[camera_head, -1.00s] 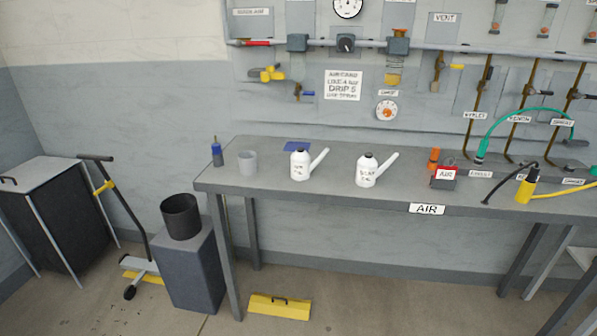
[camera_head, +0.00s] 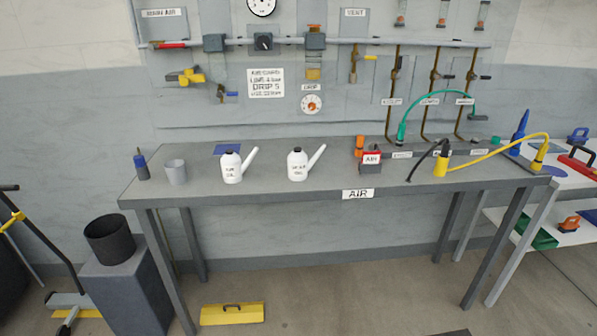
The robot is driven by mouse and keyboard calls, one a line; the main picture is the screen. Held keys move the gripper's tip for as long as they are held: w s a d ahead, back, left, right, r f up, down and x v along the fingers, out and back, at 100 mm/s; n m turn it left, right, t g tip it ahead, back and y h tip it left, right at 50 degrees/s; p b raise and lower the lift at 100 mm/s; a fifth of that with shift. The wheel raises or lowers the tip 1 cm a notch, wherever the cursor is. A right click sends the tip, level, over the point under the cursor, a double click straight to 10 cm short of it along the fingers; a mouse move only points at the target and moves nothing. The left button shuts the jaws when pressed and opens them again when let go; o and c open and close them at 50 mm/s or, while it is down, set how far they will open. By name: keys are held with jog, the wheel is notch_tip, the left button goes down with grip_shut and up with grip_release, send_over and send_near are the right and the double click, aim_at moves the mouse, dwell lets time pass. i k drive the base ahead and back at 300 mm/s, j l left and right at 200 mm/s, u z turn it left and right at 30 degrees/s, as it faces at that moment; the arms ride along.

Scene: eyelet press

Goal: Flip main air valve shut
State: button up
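The main air valve shows as a red lever (camera_head: 170,45) at the left end of the grey pipe on the wall board. It lies roughly level, along the pipe. A label (camera_head: 164,13) above it appears to read MAIN AIR, though the letters are blurred. Nothing covers the lever. My gripper is not in view.
A dark bin (camera_head: 110,240) on a grey block is at left.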

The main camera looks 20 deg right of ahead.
aim_at(151, 46)
jog(key=i+j, duration=2.35)
jog(key=i, duration=0.15)
